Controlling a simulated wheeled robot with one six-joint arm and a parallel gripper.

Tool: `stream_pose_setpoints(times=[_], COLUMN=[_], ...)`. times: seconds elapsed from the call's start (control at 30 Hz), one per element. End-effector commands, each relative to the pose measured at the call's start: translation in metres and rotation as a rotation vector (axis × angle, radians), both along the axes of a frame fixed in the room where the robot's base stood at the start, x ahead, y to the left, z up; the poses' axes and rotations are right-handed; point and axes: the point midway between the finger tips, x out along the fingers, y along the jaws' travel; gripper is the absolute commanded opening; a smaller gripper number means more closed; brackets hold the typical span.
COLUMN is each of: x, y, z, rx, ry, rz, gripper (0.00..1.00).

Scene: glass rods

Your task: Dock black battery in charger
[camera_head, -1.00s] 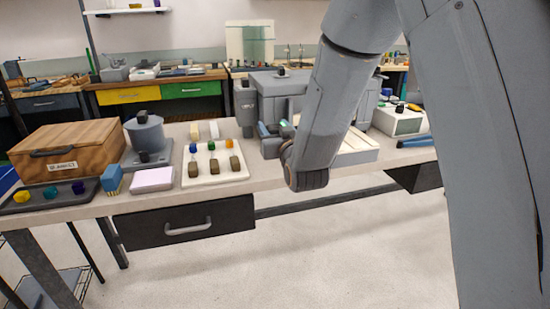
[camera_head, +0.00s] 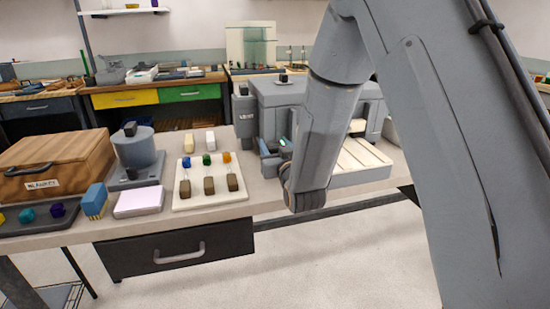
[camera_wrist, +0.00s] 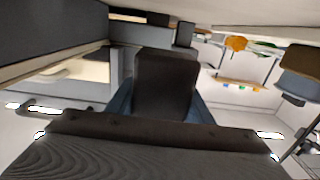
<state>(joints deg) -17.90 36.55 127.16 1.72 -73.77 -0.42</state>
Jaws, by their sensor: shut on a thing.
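My gripper (camera_wrist: 162,108) is shut on a dark block, which looks like the black battery (camera_wrist: 166,75); blue finger parts show on both sides of it in the wrist view. In the head view my gripper (camera_head: 272,150) is small and partly hidden by my wrist, just in front of a large grey machine (camera_head: 275,95). The battery cannot be made out there. I cannot pick out the charger with certainty; my arm covers part of the bench's right side.
A pale slatted bed (camera_head: 362,162) lies right of my wrist. Left of it stand a white rod tray (camera_head: 210,198), a white pad (camera_head: 138,202), a grey round device (camera_head: 135,150) and a wooden case (camera_head: 55,160). A drawer (camera_head: 180,250) hangs under the bench's front.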

Motion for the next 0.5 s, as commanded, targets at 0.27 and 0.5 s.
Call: stream_pose_setpoints(times=[0.27,0.5], x=[0.001,0.001], y=[-0.002,-0.003], z=[-0.033,-0.041], rx=[0.0,0.001], ry=[0.001,-0.002], rz=[-0.003,-0.004], gripper=[0.15,0.15])
